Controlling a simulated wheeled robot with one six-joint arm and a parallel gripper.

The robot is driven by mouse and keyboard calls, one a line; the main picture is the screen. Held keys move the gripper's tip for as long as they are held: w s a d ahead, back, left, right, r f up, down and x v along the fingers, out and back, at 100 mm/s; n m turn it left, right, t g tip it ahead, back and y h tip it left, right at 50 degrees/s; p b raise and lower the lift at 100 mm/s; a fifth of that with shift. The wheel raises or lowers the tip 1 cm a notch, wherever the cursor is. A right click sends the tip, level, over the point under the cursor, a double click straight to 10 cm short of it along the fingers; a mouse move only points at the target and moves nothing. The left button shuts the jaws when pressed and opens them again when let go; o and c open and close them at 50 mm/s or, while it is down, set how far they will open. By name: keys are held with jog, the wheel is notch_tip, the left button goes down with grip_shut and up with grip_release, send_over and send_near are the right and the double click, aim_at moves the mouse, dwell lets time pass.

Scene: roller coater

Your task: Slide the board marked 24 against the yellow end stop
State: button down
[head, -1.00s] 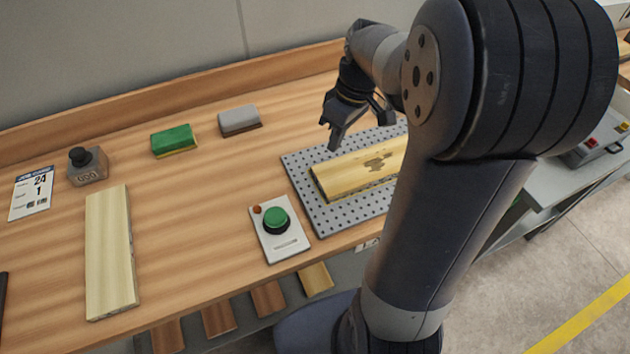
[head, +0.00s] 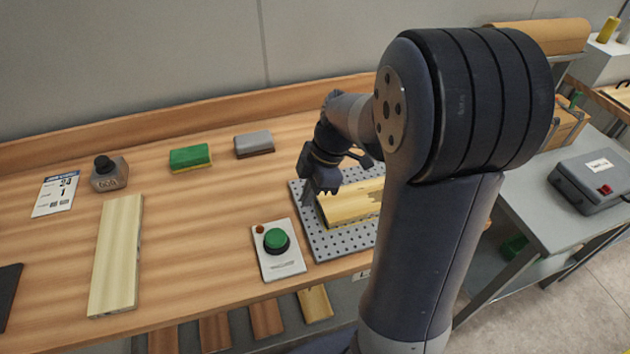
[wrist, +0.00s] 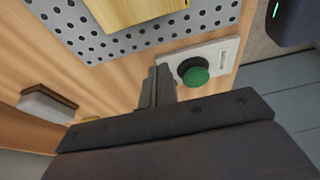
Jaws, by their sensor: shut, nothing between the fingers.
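A pale wooden board (head: 350,203) lies on the grey perforated plate (head: 317,240), partly hidden behind my arm. It has a dark mark on top, and I cannot read a number there. It also shows at the top edge of the wrist view (wrist: 130,10). My gripper (head: 318,196) is shut and empty, low at the left end of this board; I cannot tell whether it touches it. In the wrist view its fingers (wrist: 157,85) are together beside the plate's edge. A yellow end stop is not visible; my arm hides the right part of the plate.
A control box with a green button (head: 277,240) stands in front of the plate. A bare board (head: 117,255) lies at the left. A green sponge (head: 190,157), a grey block (head: 254,143), a stamp (head: 109,174) and a card (head: 56,194) lie behind. The bench middle is clear.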

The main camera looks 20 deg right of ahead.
aim_at(346, 203)
jog(key=x, duration=0.4)
jog(key=d+p, duration=0.1)
jog(key=d, duration=0.2)
jog(key=shift+f, duration=0.1)
jog(key=shift+d+f+p, duration=0.1)
jog(key=shift+d+p, duration=0.25)
jog(key=shift+d, duration=0.1)
jog(key=shift+d, duration=0.15)
jog(key=d+b, duration=0.2)
jog(key=d, duration=0.4)
jog(key=shift+d+f+b, duration=0.1)
jog(key=shift+d+b, duration=0.2)
jog(key=shift+b, duration=0.1)
jog(key=shift+d, duration=0.35)
jog(key=shift+a, duration=0.1)
